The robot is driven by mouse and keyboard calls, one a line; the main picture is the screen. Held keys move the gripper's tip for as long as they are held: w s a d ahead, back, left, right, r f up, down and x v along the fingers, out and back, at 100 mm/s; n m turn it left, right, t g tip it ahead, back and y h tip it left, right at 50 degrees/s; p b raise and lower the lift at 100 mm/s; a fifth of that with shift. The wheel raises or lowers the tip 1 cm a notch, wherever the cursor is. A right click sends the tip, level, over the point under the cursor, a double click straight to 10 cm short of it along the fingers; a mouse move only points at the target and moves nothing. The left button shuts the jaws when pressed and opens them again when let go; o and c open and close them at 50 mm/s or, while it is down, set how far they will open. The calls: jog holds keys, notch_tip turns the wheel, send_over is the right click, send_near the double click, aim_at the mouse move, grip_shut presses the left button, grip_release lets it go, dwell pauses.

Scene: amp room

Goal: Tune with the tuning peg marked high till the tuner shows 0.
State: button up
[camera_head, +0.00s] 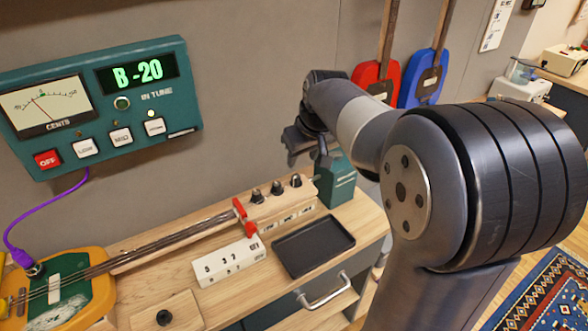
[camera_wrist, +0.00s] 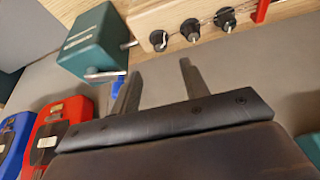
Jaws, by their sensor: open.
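The green tuner (camera_head: 100,105) on the wall reads "B -20", and its needle leans left of the dial's middle. A small lamp glows above its rightmost white button (camera_head: 154,127). The stringed instrument (camera_head: 160,245) lies on the bench. Its headstock (camera_head: 284,205) carries three dark pegs: left (camera_head: 257,195), middle (camera_head: 276,187), right (camera_head: 295,180). The marks below them are too small to read. In the wrist view the pegs (camera_wrist: 190,30) stand past the fingertips. My gripper (camera_head: 304,150) is open and empty, above and behind the headstock; its fingers (camera_wrist: 159,68) are apart and clear of every peg.
A teal box (camera_head: 338,182) with metal rods (camera_wrist: 104,74) stands close by the headstock's end. A red clamp (camera_head: 240,215) crosses the neck. A white block (camera_head: 231,262) and black tray (camera_head: 313,246) lie in front. Red (camera_head: 372,80) and blue (camera_head: 422,80) instruments hang behind.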

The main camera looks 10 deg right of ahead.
aim_at(296, 176)
jog(key=x, duration=0.9)
jog(key=shift+a+f, duration=0.1)
jog(key=shift+f, duration=0.15)
grip_shut()
